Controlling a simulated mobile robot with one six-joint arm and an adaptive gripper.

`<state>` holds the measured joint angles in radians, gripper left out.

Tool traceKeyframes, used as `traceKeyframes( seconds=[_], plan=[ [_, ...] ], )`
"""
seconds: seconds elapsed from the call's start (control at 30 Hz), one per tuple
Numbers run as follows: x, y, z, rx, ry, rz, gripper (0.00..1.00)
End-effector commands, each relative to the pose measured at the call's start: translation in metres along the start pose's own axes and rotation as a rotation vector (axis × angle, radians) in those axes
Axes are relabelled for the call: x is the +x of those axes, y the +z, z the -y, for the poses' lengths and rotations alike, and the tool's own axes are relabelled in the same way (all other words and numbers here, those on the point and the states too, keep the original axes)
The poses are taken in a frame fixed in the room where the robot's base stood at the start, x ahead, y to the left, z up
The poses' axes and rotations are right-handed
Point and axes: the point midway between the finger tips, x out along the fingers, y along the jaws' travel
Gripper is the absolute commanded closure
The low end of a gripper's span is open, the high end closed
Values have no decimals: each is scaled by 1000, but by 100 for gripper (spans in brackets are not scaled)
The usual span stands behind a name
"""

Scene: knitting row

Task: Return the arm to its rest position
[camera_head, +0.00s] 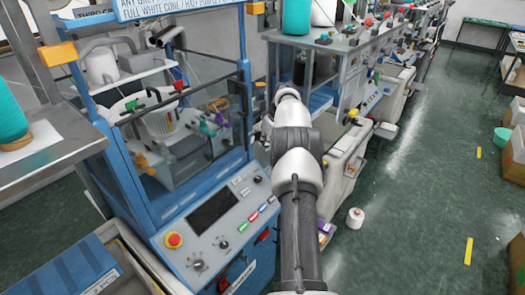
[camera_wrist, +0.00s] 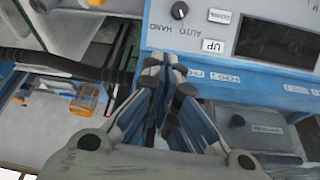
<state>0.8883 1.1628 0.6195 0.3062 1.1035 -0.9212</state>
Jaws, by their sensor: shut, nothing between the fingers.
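My gripper (camera_wrist: 166,72) shows in the wrist view with its fingers together and nothing between them. Its fingertips are in front of the lower edge of a grey control panel (camera_wrist: 222,45) on a blue knitting machine; I cannot tell whether they touch it. In the head view my arm reaches forward from the bottom centre, to the right of the blue machine (camera_head: 232,264). The gripper itself cannot be made out there, as the far end of the arm hides it or blends with the machines behind.
The blue machine's front has a red stop button (camera_head: 174,240), knobs and a dark screen (camera_head: 213,209). A grey table (camera_head: 75,128) with a teal cone (camera_head: 10,105) stands at left. A white cone (camera_head: 355,218) is on the green floor (camera_head: 405,225), which is largely clear at right.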

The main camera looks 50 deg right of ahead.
Motion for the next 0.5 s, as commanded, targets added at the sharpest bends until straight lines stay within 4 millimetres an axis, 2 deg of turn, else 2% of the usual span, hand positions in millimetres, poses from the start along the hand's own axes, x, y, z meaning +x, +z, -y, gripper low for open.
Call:
traceKeyframes(
  seconds=[0.23,0.5],
  plan=[
    [-41,0,2,-2,-9,7,100],
    [-55,2,2,-2,-11,9,100]
  ],
)
